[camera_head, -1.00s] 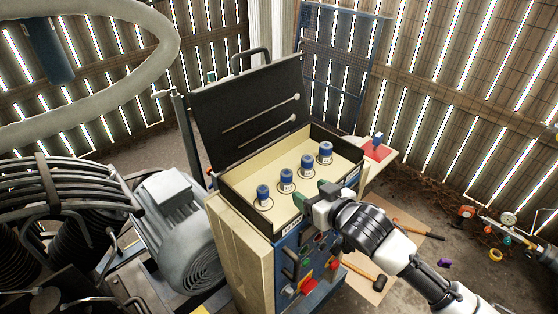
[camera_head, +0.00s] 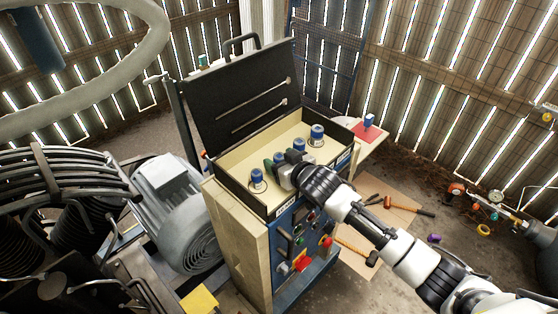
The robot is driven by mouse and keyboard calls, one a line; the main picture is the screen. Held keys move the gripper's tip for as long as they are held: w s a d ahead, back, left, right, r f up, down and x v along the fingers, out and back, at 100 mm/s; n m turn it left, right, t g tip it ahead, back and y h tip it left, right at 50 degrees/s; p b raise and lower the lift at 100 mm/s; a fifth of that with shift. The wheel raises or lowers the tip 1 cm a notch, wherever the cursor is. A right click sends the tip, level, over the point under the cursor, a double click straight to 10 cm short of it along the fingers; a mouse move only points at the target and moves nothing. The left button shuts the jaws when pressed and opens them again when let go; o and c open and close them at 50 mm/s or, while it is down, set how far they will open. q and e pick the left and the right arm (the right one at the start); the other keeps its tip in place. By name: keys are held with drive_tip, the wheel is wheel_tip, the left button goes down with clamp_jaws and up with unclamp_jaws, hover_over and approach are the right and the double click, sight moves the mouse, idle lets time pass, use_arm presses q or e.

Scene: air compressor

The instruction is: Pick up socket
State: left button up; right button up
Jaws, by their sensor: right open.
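Several blue-topped sockets stand upright in a slanted row in the open box. The nearest socket (camera_head: 257,177) stands left of my gripper, and the far socket (camera_head: 317,133) and another socket (camera_head: 300,144) stand beyond it. My right gripper (camera_head: 281,163) is open, low over the row, with its fingertips by one socket (camera_head: 280,157) that is partly hidden. I cannot tell whether the fingers touch it. Another small blue piece (camera_head: 370,120) stands on a red pad (camera_head: 365,133) to the right of the box. My left gripper is not in view.
The raised black lid (camera_head: 235,100) stands behind the row. The box's front wall and control panel (camera_head: 300,245) are below my right arm. A grey motor (camera_head: 180,215) is at the left. Tools lie on a board (camera_head: 390,218) on the floor.

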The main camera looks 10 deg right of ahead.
sight(281, 157)
drive_tip(key=c, duration=1)
drive_tip(key=shift+r, duration=0.6)
wheel_tip(281, 157, up, 2)
drive_tip(key=shift+r+b, duration=0.15)
drive_tip(key=shift+b, duration=0.45)
drive_tip(key=shift+s+d+r+b, duration=0.2)
drive_tip(key=shift+d+r+b, duration=0.3)
drive_tip(key=shift+d+r, duration=1.1)
drive_tip(key=shift+s+d+r+b, duration=0.2)
drive_tip(key=shift+d+r+b, duration=0.5)
drive_tip(key=shift+d, duration=1.65)
drive_tip(key=shift+s+d+r+b, duration=0.25)
drive_tip(key=shift+d+r, duration=1.2)
drive_tip(key=shift+d, duration=0.5)
